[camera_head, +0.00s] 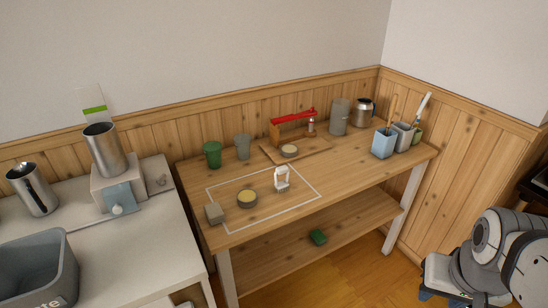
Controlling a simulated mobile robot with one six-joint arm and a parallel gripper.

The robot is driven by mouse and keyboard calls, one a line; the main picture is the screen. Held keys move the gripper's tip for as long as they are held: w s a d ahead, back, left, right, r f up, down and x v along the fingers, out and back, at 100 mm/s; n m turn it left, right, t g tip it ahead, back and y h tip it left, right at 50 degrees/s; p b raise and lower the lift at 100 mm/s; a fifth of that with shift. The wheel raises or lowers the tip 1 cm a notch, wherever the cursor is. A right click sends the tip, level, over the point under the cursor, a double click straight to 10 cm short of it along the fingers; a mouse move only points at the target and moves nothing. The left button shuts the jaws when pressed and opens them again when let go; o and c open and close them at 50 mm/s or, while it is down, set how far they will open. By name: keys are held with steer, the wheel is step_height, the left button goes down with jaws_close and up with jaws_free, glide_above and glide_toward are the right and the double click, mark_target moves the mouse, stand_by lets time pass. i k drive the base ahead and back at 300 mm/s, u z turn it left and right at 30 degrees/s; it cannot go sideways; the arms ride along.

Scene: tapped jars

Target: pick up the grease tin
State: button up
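A small round tin (247,198) with a pale yellow top and dark side sits on the wooden bench, inside a white outlined rectangle. A second, similar low tin (289,151) with a pale yellow top sits on a wooden board farther back. I cannot tell from the picture which of the two is the grease tin. Both stand upright, with nothing touching them from above. Part of my own arm shows at the lower right, far from both tins. My gripper is not in view.
The bench's front right is clear.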

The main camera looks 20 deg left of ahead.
mark_target(247, 198)
steer(key=u, duration=0.7)
steer(key=i, duration=1.05)
steer(key=u, duration=0.35)
steer(key=k, duration=0.9)
steer(key=u, duration=0.2)
steer(key=i, duration=0.9)
steer(key=z, duration=0.1)
